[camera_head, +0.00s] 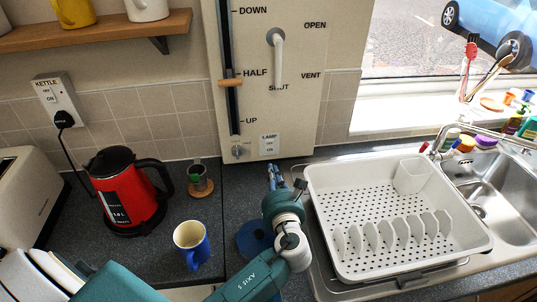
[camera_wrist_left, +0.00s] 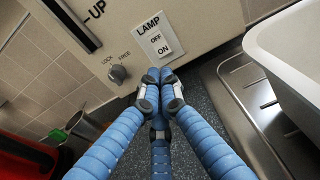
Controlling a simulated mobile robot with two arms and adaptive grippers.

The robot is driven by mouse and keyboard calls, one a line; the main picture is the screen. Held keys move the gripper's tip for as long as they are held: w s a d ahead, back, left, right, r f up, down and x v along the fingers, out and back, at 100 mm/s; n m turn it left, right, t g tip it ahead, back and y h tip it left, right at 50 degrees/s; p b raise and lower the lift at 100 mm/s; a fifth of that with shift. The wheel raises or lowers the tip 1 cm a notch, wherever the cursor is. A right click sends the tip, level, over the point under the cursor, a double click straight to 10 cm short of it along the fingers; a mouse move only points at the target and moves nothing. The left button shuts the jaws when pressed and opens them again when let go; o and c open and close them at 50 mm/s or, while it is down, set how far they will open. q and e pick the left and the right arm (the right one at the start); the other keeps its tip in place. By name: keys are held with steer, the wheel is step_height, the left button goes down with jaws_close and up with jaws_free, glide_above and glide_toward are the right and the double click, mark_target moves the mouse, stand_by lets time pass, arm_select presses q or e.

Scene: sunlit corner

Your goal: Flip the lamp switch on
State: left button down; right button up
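The lamp switch (camera_head: 269,145) is a small white plate marked LAMP at the bottom of the beige panel (camera_head: 310,110). My left gripper (camera_head: 277,174) is just below and in front of the panel. In the left wrist view the blue fingers of my left gripper (camera_wrist_left: 160,84) have their grey tips together, empty, a little below the switch and seemingly apart from it. My right gripper is not in view.
A lock knob (camera_wrist_left: 117,74) sits left of the switch. A white dish rack (camera_head: 330,215) stands close on the right, by the sink. A red kettle (camera_head: 125,195), a blue mug (camera_head: 192,247) and a small cup (camera_head: 200,178) stand on the dark counter to the left.

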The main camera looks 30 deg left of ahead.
mark_target(267, 151)
arm_select(q)
steer(key=p+x, duration=0.1)
steer(key=x, duration=0.7)
steer(key=shift+p, duration=0.3)
steer(key=b, duration=0.3)
steer(key=shift+w+a+f+t, duration=0.25)
steer(key=shift+w+f+t, duration=0.05)
steer(key=shift+f, duration=0.1)
steer(key=shift+r+y+b, duration=0.1)
steer(key=shift+y+b, duration=0.3)
steer(key=shift+b, duration=0.05)
steer(key=shift+r+p, duration=0.25)
steer(key=shift+p, duration=0.1)
steer(key=shift+s, duration=0.1)
